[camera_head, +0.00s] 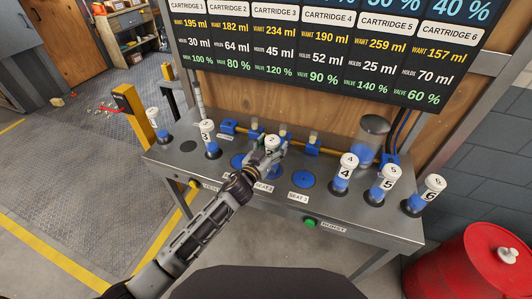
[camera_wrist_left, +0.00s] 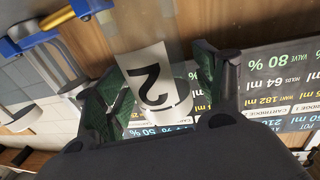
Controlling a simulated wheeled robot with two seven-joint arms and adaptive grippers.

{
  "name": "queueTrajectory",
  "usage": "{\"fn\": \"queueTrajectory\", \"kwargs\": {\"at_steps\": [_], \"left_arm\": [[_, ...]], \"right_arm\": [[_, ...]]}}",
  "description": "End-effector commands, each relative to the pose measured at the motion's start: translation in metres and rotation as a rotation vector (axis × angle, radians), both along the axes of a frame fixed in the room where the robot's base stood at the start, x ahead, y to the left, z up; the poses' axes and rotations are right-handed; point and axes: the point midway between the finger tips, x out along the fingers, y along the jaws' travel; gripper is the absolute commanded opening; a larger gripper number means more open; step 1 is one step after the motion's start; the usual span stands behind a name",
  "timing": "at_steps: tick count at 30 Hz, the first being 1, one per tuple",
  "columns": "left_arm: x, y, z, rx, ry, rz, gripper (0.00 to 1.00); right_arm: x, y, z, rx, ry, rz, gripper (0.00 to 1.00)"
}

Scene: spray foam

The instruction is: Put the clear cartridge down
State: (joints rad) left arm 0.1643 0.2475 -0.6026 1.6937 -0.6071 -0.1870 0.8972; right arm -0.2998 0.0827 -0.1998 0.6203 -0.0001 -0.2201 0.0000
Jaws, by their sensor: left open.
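The cartridge marked 2 (camera_head: 271,143) is a clear tube with a white cap and label. It stands near the middle seat of the metal bench (camera_head: 335,222), with blue showing below it. In the head view, my left gripper (camera_head: 268,155) is around it and hides part of it. In the left wrist view, the label of cartridge 2 (camera_wrist_left: 152,88) shows between the two fingers of my left gripper (camera_wrist_left: 157,78), which are open. I cannot tell whether its foot rests fully in the seat. My right gripper is not in view.
Cartridges 1 (camera_head: 154,122) and 3 (camera_head: 207,138) stand on the left; cartridges 4 (camera_head: 346,170), 5 (camera_head: 385,184) and 6 (camera_head: 428,194) on the right. The right blue seat (camera_head: 303,179) is empty.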

Motion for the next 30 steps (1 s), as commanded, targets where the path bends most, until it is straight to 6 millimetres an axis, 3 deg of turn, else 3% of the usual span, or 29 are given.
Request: {"fn": "queueTrajectory", "kwargs": {"at_steps": [8, 30], "left_arm": [[-0.009, 0.005, 0.001, 0.000, 0.001, 0.000, 0.69], [-0.070, 0.036, 0.001, 0.000, 0.001, 0.000, 0.69]], "right_arm": [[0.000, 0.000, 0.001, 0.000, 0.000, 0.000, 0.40], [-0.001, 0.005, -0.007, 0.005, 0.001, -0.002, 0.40]]}}
